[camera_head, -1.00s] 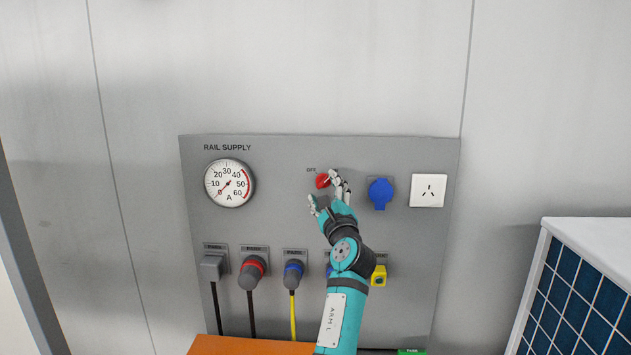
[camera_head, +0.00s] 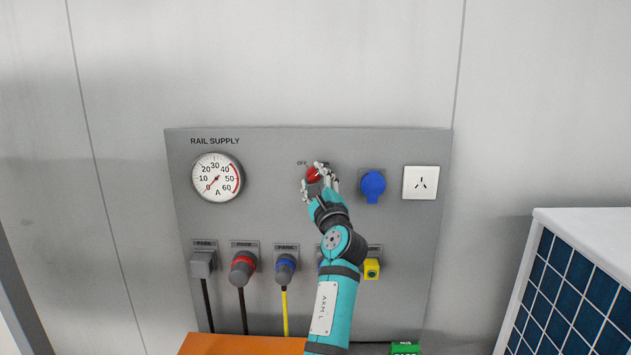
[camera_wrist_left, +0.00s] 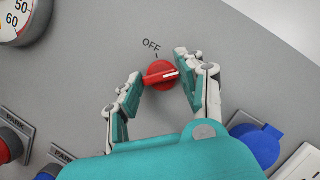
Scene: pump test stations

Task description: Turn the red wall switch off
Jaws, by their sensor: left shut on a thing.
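The red wall switch (camera_head: 313,173) is a round knob with a raised handle on the grey panel. It also shows in the left wrist view (camera_wrist_left: 158,76), where its white mark points right, away from the OFF label (camera_wrist_left: 151,45) above it. My left gripper (camera_head: 317,178) is at the switch, one finger on each side, shut on its handle. The fingers hide part of the knob in the head view. My right gripper is not in view.
The grey panel (camera_head: 270,220) carries a round gauge (camera_head: 217,177) at left. A blue socket (camera_head: 373,186) and a white socket (camera_head: 420,183) sit right of the switch. Several plugs with cables are below. An orange surface (camera_head: 240,345) lies at the bottom.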

